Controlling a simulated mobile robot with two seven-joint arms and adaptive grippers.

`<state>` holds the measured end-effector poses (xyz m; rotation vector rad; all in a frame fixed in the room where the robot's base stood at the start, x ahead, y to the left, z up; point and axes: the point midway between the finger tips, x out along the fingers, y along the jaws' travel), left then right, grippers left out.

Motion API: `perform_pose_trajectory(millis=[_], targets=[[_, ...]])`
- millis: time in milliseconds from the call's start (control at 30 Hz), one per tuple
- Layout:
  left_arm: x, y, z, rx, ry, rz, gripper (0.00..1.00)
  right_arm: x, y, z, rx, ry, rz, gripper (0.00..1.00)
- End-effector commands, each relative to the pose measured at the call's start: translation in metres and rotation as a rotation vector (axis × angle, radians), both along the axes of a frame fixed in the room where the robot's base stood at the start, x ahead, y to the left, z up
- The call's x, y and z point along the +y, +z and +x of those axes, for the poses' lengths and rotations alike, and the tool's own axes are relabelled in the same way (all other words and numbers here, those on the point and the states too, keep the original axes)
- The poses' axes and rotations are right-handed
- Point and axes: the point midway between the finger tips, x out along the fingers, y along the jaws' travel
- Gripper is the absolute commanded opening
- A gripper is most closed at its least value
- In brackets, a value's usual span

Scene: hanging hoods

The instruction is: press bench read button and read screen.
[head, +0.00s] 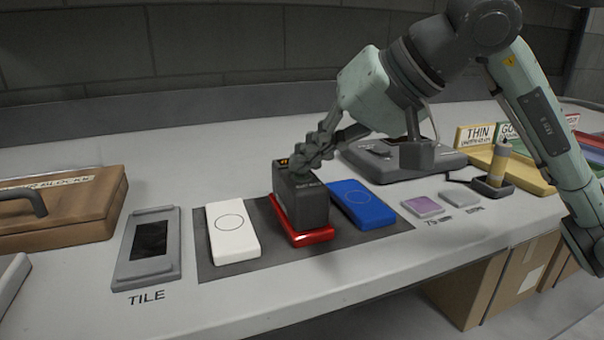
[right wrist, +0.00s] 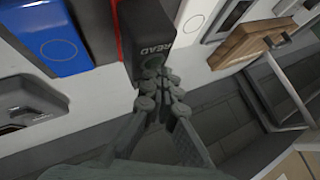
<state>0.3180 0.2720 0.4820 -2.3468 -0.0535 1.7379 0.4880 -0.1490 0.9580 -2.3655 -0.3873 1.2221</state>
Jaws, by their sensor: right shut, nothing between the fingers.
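A black box-shaped reader (head: 301,207) stands on a red block (head: 318,237) in the head view. A small orange-lit screen shows on its top, mostly covered by my fingers, and I cannot read it. In the right wrist view the reader (right wrist: 140,25) has the word READ on its top, beside a round button (right wrist: 153,62). My right gripper (head: 302,166) is shut and empty, with its fingertips at the top of the reader. In the right wrist view its fingertips (right wrist: 158,88) are close to the button; I cannot tell whether they touch it. My left gripper is not in view.
A white block (head: 232,230) and a blue block (head: 362,204) flank the red one on a dark mat (head: 235,267). A TILE holder (head: 150,248) and brown case (head: 70,212) lie left. A grey bench device (head: 370,165) stands behind; small pads (head: 422,207) lie right.

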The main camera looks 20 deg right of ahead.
Motion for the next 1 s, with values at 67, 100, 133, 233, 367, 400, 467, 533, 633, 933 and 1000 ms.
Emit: perform_pose_trajectory(millis=[67,100,133,233,367,400,467,533,633,933,1000], targets=[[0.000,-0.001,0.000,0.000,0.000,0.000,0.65,0.000,-0.001,0.000,0.002,0.001,-0.001,0.00],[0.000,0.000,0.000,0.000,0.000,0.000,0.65,0.000,-0.001,0.000,0.002,0.001,-0.001,0.00],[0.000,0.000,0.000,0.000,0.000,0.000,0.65,0.000,-0.001,0.000,0.002,0.001,-0.001,0.00],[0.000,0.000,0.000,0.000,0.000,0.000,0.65,0.000,-0.001,0.000,0.002,0.001,-0.001,0.00],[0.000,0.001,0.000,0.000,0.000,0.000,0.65,0.000,0.000,0.000,0.002,0.001,-0.001,0.00],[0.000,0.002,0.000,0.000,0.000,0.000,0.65,0.000,0.002,0.000,0.002,0.001,-0.001,0.00],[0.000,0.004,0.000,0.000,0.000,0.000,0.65,0.000,0.005,0.000,0.002,0.001,-0.001,0.00],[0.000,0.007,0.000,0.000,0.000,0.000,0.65,0.000,0.009,0.000,0.001,0.001,-0.001,0.00],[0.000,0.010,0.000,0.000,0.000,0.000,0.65,0.000,0.014,0.000,0.001,0.001,-0.001,0.00],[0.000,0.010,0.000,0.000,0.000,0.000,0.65,0.000,0.015,0.000,0.001,0.000,-0.001,0.00],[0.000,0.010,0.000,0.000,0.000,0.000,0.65,0.000,0.016,0.000,0.001,0.000,-0.001,0.00]])
